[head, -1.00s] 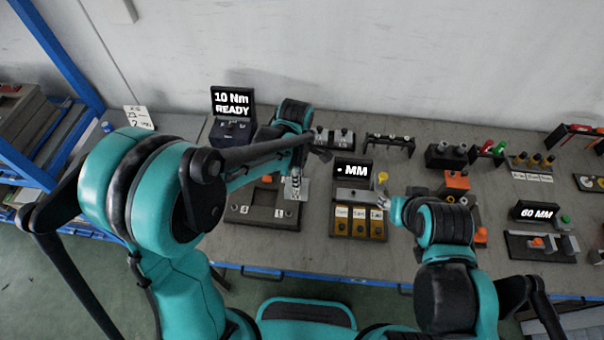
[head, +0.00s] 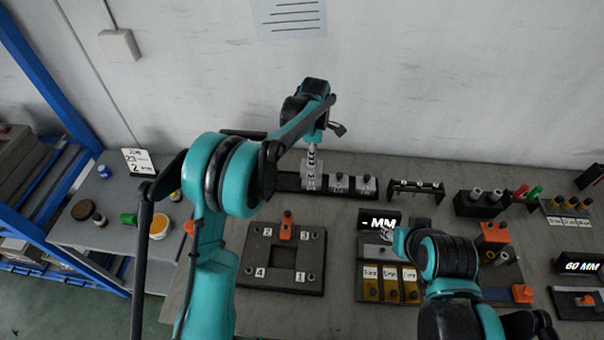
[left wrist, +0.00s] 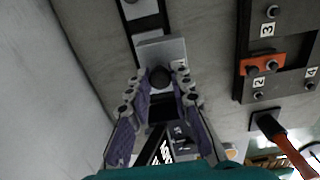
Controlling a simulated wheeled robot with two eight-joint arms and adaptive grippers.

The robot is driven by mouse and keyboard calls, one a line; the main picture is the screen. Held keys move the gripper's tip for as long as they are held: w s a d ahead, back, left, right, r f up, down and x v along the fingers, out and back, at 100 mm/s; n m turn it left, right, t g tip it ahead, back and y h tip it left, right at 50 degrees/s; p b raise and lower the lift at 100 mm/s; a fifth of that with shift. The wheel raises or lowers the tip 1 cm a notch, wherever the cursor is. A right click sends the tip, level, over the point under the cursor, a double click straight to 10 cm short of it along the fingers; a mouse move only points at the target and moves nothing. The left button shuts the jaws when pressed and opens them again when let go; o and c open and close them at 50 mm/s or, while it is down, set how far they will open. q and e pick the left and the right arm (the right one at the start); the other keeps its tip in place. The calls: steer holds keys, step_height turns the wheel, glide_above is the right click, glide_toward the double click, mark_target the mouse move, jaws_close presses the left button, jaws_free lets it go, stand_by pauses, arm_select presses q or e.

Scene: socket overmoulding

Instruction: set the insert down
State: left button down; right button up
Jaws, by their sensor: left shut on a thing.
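The grey insert (head: 308,181) is in my left gripper (head: 312,158), at the left end of the dark rack (head: 288,184) at the back of the table. In the left wrist view the fingers (left wrist: 160,100) are closed around the dark knob of the insert (left wrist: 163,48). The insert looks upright; whether it rests on the rack or hangs just above it I cannot tell. Two similar grey blocks (head: 353,186) stand on the rack to its right. My right gripper (head: 386,233) is small and partly hidden near the MM display; its fingers are unclear.
A dark fixture plate (head: 259,272) with numbered corners, a square opening and an orange clamp (head: 287,228) lies in front of the rack. The MM display (head: 379,222) stands right of it. A rack with pins (head: 416,188) is to the right at the back. The wall is close behind.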

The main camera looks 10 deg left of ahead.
arm_select(q)
steer(key=shift+w+a+f+b, duration=0.4)
steer(key=shift+a+f+b, duration=0.1)
steer(key=shift+a+f, duration=1.15)
steer(key=shift+w+a+f+b, duration=0.45)
steer(key=shift+a+f, duration=1.05)
steer(key=shift+f, duration=0.2)
steer(key=shift+w+a+f+b, duration=0.35)
steer(key=shift+a+f+b, duration=0.15)
steer(key=shift+a+f, duration=1.15)
steer(key=c, duration=1.3)
jaws_free()
steer(key=shift+f, duration=0.1)
steer(key=shift+c, duration=0.2)
